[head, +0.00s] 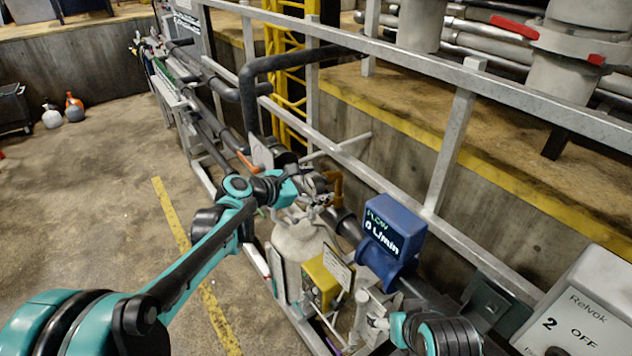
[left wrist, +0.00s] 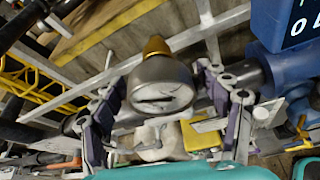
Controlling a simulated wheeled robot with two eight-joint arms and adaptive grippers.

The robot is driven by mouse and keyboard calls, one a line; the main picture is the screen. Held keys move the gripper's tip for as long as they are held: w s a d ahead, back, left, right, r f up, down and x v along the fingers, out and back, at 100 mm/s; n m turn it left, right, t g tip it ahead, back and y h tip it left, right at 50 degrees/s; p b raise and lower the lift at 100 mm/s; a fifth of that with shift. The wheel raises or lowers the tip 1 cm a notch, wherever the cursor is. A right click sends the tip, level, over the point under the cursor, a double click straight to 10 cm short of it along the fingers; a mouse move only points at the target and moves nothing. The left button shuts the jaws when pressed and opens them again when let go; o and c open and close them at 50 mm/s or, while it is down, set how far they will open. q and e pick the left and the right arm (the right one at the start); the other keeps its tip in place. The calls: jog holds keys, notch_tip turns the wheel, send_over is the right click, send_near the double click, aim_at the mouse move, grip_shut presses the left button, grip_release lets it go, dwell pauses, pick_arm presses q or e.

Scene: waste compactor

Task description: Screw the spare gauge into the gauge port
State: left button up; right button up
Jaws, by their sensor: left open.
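In the left wrist view a round grey gauge (left wrist: 160,85) with a brass-coloured fitting (left wrist: 156,46) at its top sits between the two fingers of my left gripper (left wrist: 158,105). The fingers are apart on either side of it, and a gap shows at least on the right. In the head view my left gripper (head: 318,196) is above a pale rounded vessel (head: 298,240), beside the pipework. The gauge is small and partly hidden by the gripper there. I cannot make out the gauge port or whether the fitting is in it.
A blue flow meter (head: 392,235) reading 0 L/min stands right of my left gripper. A yellow box (head: 322,283) is below. A grey railing (head: 450,150) runs behind. A control box marked OFF (head: 580,310) is at lower right. Open floor (head: 110,170) lies at left.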

pick_arm(q)
jog(key=shift+r+n+g+h, duration=0.1)
jog(key=shift+n+g+h, duration=0.35)
jog(key=shift+n, duration=0.45)
jog(key=shift+n+g, duration=0.35)
jog(key=shift+n, duration=0.15)
jog(key=shift+n+g+h, duration=0.25)
jog(key=shift+n+g, duration=0.05)
jog(key=shift+n, duration=0.2)
jog(key=shift+s+n+g+h+b, duration=0.1)
jog(key=shift+n+g+h+b, duration=0.45)
jog(key=shift+n, duration=0.45)
jog(key=shift+n+g+h, duration=0.25)
jog(key=shift+n+h, duration=0.1)
jog(key=shift+n, duration=0.25)
